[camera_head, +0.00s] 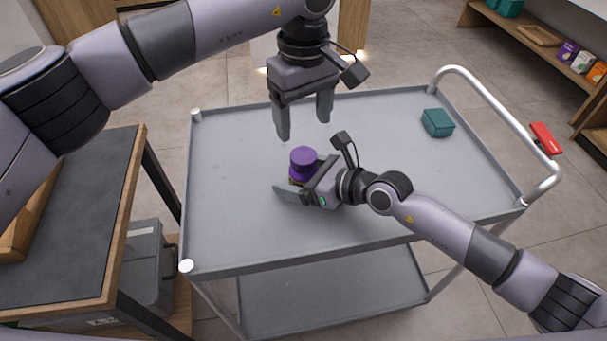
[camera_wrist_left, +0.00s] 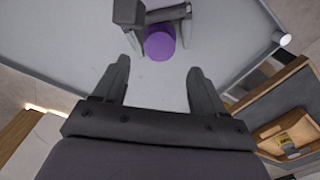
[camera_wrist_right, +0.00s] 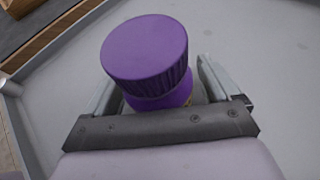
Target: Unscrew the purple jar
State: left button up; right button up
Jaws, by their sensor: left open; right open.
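The purple jar (camera_head: 303,162) stands upright on the grey cart top, with a wide ribbed purple lid on it. In the right wrist view the lid (camera_wrist_right: 146,48) fills the upper middle, and the jar's body (camera_wrist_right: 165,98) is partly hidden below it. My right gripper (camera_head: 292,186) is low at the cart top and open, its fingers on either side of the jar's body; contact cannot be told. My left gripper (camera_head: 303,120) is open and empty above the jar, fingers pointing down. The lid also shows beyond its fingers in the left wrist view (camera_wrist_left: 159,42).
The cart top (camera_head: 235,215) is mostly clear and has a raised rim. A teal box (camera_head: 437,122) sits at its back right, near the white handle rail (camera_head: 500,100). A dark-topped wooden table (camera_head: 75,225) stands to the left.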

aim_at(304, 156)
jog(key=shift+w+a+f, duration=0.1)
jog(key=shift+w+a, duration=0.05)
jog(key=shift+a, duration=0.05)
grip_shut()
pick_arm(q)
jog(key=shift+f, duration=4)
jog(key=c, duration=1.1)
jog(key=n, duration=1)
jog(key=shift+r, duration=0.1)
